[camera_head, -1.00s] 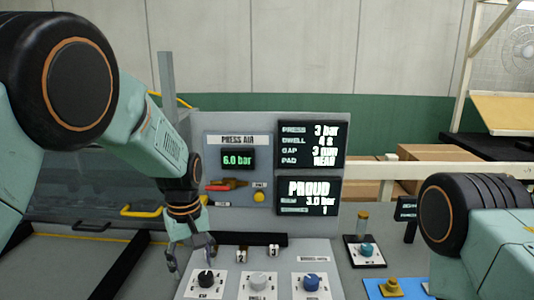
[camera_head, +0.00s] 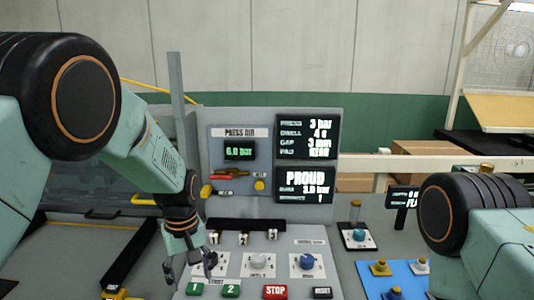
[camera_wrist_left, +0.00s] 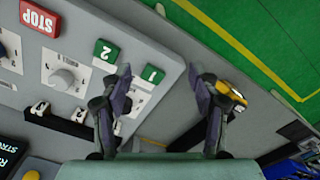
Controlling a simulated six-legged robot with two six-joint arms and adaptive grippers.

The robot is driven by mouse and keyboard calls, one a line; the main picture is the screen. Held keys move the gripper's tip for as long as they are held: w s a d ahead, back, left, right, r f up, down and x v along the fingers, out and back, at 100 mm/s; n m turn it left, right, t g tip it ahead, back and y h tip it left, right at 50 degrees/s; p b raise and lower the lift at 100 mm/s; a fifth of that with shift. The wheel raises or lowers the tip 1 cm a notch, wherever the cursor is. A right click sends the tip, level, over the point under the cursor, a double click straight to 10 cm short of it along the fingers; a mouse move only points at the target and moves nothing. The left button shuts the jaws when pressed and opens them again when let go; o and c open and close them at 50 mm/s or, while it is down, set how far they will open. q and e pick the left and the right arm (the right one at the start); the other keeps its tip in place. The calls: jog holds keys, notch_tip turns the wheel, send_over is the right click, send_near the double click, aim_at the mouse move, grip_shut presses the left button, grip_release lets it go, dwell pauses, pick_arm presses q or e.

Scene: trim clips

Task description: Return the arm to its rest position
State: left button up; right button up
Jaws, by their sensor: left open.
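My left arm comes in from the left in the head view. Its gripper (camera_head: 205,262) hangs, fingers down and open, over the left end of the control panel (camera_head: 335,262), hiding most of the left knob. In the left wrist view the two fingers (camera_wrist_left: 160,82) stand apart with nothing between them. The green "1" button (camera_wrist_left: 153,75) shows between the fingertips, and the green "2" button (camera_wrist_left: 106,50) lies left of them. My right arm (camera_head: 490,225) shows at the right edge; its gripper is out of the picture.
The panel carries a white knob (camera_head: 258,261), a blue knob (camera_head: 308,261) and a red STOP button (camera_head: 275,292). Behind it stands an upright board with screens (camera_head: 305,190). A blue mat (camera_head: 375,268) with yellow clips lies at right. A black bar (camera_head: 130,258) lies left.

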pick_arm(q)
jog(key=s+a+f+m, duration=0.1)
jog(key=s+a+f, duration=0.1)
jog(key=s+f, duration=0.55)
jog(key=s+a+f+m, duration=0.1)
jog(key=s+a+f, duration=0.2)
jog(key=s+f, duration=0.45)
jog(key=s+a+f+m, duration=0.1)
jog(key=s+f+m, duration=0.1)
jog(key=s, duration=0.9)
jog(key=s+f+m, duration=0.2)
jog(key=s+f, duration=0.1)
jog(key=s, duration=0.8)
notch_tip(320, 180, down, 17)
jog(key=b, duration=1.7)
jog(key=shift+w+r, duration=0.15)
jog(key=shift+w, duration=0.1)
jog(key=shift+s+r, duration=0.1)
